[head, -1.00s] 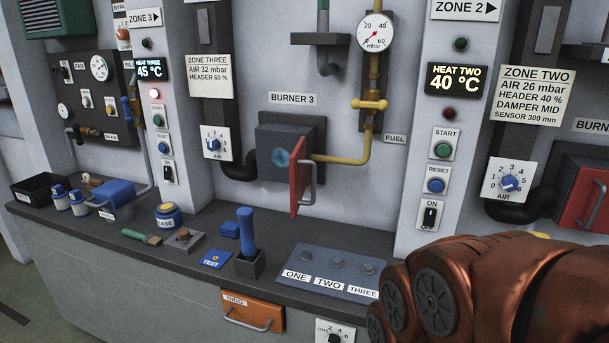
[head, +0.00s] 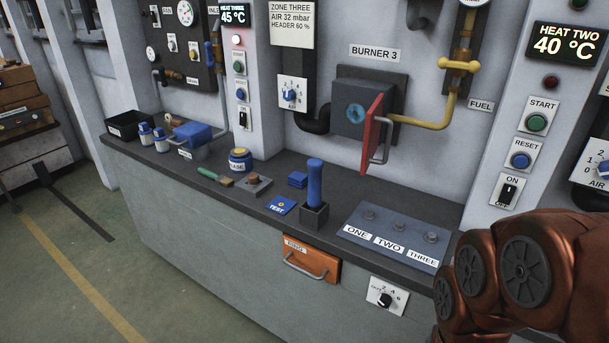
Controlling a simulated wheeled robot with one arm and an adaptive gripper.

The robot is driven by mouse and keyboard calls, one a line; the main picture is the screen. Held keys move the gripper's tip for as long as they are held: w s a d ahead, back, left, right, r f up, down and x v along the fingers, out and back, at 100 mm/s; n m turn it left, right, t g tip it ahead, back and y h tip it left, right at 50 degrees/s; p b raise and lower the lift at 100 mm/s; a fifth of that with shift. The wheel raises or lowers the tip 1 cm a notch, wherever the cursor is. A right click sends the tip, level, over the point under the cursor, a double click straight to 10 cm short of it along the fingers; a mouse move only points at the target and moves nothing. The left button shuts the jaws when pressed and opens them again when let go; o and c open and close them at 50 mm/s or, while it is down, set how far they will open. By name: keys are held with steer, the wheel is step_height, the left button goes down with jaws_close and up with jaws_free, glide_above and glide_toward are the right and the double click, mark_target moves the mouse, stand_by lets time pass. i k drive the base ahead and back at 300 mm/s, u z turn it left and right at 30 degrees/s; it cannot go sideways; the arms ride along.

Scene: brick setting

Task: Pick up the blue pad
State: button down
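A small blue block (head: 297,180), which looks like a thick pad, lies flat on the dark counter (head: 345,201). It is just left of the upright blue-handled tool in its dark holder. A flat blue square marked TEST (head: 281,206) lies in front of it, near the counter's front edge. Which of the two is the blue pad I cannot tell for sure. My bronze arm shows at the lower right, well apart from both. My gripper is out of view.
The blue-handled tool (head: 315,186) stands close on the right. A grey block with a brown knob (head: 254,184) and a blue jar (head: 240,160) are to the left. A plate marked ONE, TWO, THREE (head: 391,236) is further right. A red burner door (head: 374,133) stands open behind.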

mark_target(299, 180)
steer(key=z, duration=0.05)
steer(key=k, duration=0.45)
steer(key=u, duration=1.3)
steer(key=i, duration=2)
steer(key=z, duration=0.45)
